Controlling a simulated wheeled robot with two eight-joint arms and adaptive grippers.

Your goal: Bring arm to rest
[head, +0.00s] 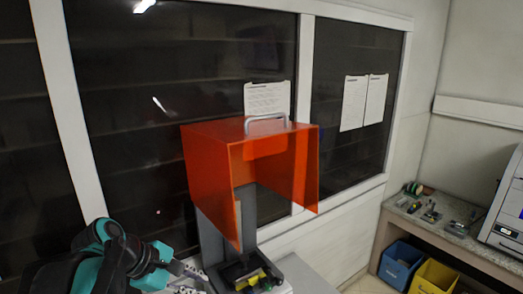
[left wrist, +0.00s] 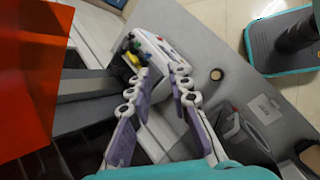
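My left arm comes in at the lower left of the head view, and its gripper (head: 203,278) is partly cut off by the bottom edge. In the left wrist view the left gripper (left wrist: 162,75) has its two fingers spread apart, with nothing seen between them. The fingers are beside a dark machine with an orange cover (head: 208,160). The cover also fills the left side of the left wrist view (left wrist: 30,75). My right gripper is in neither view.
The machine's dark base (head: 240,270) holds small yellow parts. A grey table (left wrist: 225,80) lies beyond the fingers. A bench (head: 445,232) with tools stands at the right, over a blue bin (head: 400,265) and a yellow bin (head: 433,278). A window wall is behind.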

